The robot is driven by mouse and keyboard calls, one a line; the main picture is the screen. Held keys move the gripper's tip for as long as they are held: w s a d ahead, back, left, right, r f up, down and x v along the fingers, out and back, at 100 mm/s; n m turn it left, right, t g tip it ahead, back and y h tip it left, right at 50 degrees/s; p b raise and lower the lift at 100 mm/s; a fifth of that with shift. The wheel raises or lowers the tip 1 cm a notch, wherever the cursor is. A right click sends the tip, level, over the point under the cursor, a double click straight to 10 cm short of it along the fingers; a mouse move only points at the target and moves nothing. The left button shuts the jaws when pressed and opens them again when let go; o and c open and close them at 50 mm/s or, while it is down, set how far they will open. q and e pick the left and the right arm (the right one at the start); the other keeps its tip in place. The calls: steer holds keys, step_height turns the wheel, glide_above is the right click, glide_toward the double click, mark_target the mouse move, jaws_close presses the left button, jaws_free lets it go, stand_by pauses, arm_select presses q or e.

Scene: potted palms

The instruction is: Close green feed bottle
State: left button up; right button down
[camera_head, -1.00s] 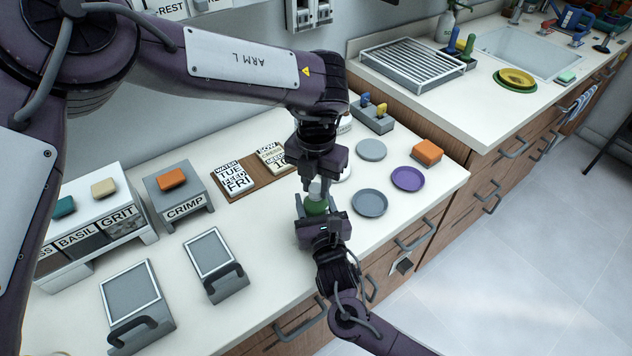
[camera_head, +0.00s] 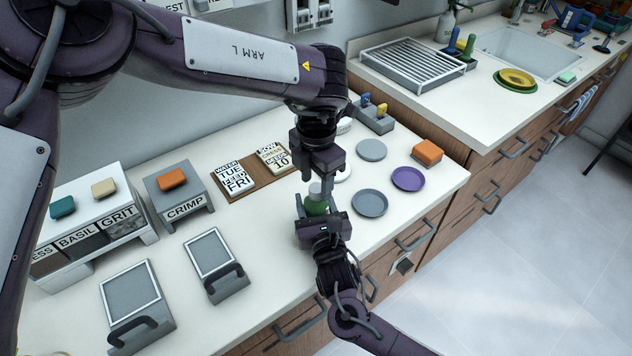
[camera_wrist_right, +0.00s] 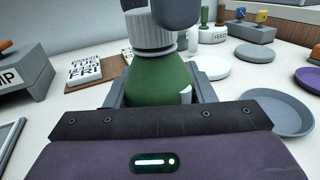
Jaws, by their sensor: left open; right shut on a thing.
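The green feed bottle (camera_head: 316,206) stands upright near the counter's front edge, with its lower part hidden by my right gripper. In the right wrist view the green bottle (camera_wrist_right: 158,84) has a white ribbed cap (camera_wrist_right: 149,32) on its neck. My right gripper (camera_head: 318,222) is shut around the bottle's body from the front. My left gripper (camera_head: 319,178) is open and points down just above the bottle's top. Dark fingertips show at the cap's upper part in the right wrist view; whether they touch it I cannot tell.
Grey saucers (camera_head: 370,203), a purple saucer (camera_head: 408,179) and an orange sponge (camera_head: 428,150) lie to the right. A brown board with cards (camera_head: 254,174) lies to the left. A drying rack (camera_head: 414,66) stands beyond.

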arm_select(q)
step_height(320, 180, up, 3)
steer(key=shift+r, duration=0.15)
steer(key=shift+c, duration=0.4)
steer(key=n, duration=0.2)
steer(key=shift+w+d+r+n, duration=0.1)
steer(key=shift+d+r+n, duration=0.1)
steer(key=shift+d+n, duration=0.2)
steer(key=n, duration=0.4)
steer(key=shift+d+r+n, duration=0.2)
steer(key=shift+r+n, duration=0.1)
steer(key=shift+r, duration=0.1)
steer(key=n, duration=0.2)
steer(key=r+n, duration=0.1)
steer(key=n, duration=0.2)
steer(key=shift+a, duration=0.1)
steer(key=n, duration=0.3)
steer(key=a+r+n, duration=0.1)
steer(key=n, duration=0.1)
steer(key=shift+r, duration=0.1)
steer(key=shift+f, duration=4)
